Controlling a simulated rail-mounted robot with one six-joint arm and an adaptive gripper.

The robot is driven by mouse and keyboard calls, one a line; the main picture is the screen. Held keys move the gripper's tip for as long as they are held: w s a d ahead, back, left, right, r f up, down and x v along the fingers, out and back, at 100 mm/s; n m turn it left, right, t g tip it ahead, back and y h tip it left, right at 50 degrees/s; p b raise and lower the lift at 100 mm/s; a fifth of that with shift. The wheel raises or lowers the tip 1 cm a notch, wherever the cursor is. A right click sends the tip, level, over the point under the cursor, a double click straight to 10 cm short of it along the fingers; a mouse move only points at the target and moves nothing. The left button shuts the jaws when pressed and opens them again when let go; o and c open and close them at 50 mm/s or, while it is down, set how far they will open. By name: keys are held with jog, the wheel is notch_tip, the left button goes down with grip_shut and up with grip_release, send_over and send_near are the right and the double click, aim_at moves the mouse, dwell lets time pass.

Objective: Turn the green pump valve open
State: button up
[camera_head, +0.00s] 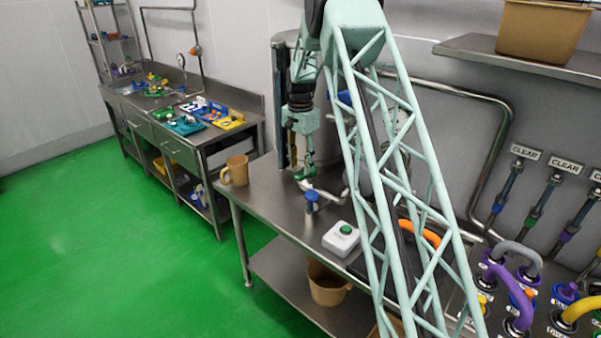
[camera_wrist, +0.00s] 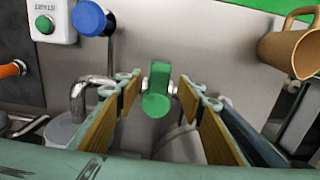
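The green pump valve (camera_wrist: 155,92) is in the middle of the wrist view, its handle upright in the picture on a metal pipe fitting. In the head view the green valve (camera_head: 305,173) is low over the steel table, partly hidden by my gripper. My gripper (camera_wrist: 159,86) is open, with one padded finger to the left of the handle and one to the right. Gaps show on both sides, so neither finger visibly touches it. In the head view my gripper (camera_head: 308,157) points down just above the valve.
A blue valve knob (camera_head: 312,197) and a white box with a green button (camera_head: 341,239) are close by on the steel table (camera_head: 270,198). A brown jug (camera_head: 235,170) stands at its left edge. Curved metal pipes (camera_wrist: 82,95) run beside the valve.

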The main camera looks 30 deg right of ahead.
aim_at(300, 174)
jog(key=shift+f, duration=1.8)
jog(key=c, duration=1.1)
jog(key=shift+c, duration=0.2)
